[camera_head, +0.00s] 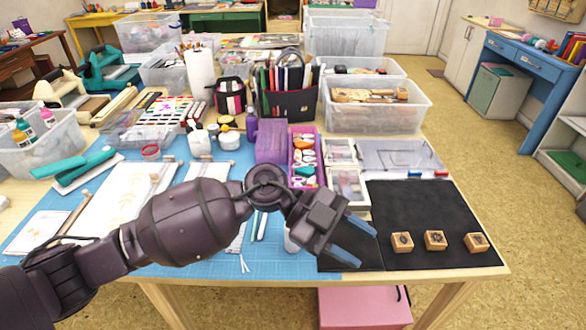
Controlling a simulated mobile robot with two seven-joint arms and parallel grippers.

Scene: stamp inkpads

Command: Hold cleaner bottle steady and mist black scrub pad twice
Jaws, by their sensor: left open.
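My left gripper (354,242) reaches over the front right of the table with its two blue-grey fingers apart and nothing visible between them. A dark flat pad (368,259), likely the black scrub pad, lies under the fingers and is partly hidden by them. A small whitish object (291,240) shows just left of the gripper, mostly hidden by my arm, and I cannot tell whether it is the cleaner bottle. A purple bottle (251,126) stands upright farther back. My right gripper is not in view.
A large black mat (430,208) at the right bears three wooden stamps (435,240) near its front edge. Purple trays, clear boxes and a clear bin (375,118) stand behind. A blue cutting mat (200,262) lies under my arm. The table's front edge is close.

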